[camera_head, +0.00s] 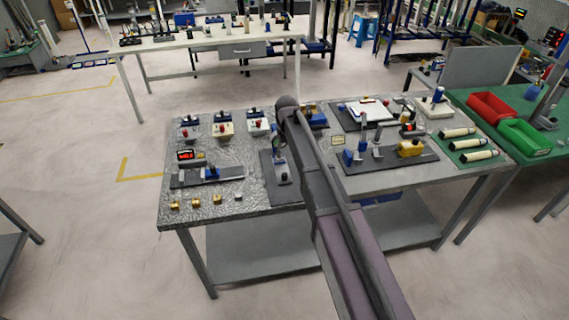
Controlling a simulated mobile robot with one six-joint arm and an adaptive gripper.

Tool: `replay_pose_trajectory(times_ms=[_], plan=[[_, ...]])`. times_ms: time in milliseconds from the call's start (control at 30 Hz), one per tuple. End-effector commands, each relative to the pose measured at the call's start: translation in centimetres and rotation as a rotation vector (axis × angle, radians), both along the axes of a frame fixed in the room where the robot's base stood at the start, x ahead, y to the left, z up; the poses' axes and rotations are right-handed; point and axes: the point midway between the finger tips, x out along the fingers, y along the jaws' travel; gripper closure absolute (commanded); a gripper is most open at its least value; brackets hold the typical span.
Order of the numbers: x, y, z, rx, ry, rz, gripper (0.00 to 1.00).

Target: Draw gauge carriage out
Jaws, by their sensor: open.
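On the left half of the foam-topped table lies a low dark slide base (190,180) with a blue block (212,173) on it, right of its middle. This looks like the gauge carriage, but it is too small to be sure. A small readout with red digits (190,155) stands just behind it. A second dark plate (281,185) with an upright grey and blue fixture (280,167) stands to its right, partly covered by my arm. My arm reaches from the bottom right up over the table's middle. My gripper cannot be made out; it seems hidden behind the arm.
Several small brass blocks (197,202) lie along the front left edge.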

Motion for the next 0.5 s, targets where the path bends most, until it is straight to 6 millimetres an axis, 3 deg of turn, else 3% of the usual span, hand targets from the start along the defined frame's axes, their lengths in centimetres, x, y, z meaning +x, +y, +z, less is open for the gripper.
replay_pose_trajectory(times_ms=[100,500], plan=[[0.71,0.85,0.44,0.0,0.0,0.014,0.3],[0.66,0.88,0.28,0.0,0.0,0.015,0.3]])
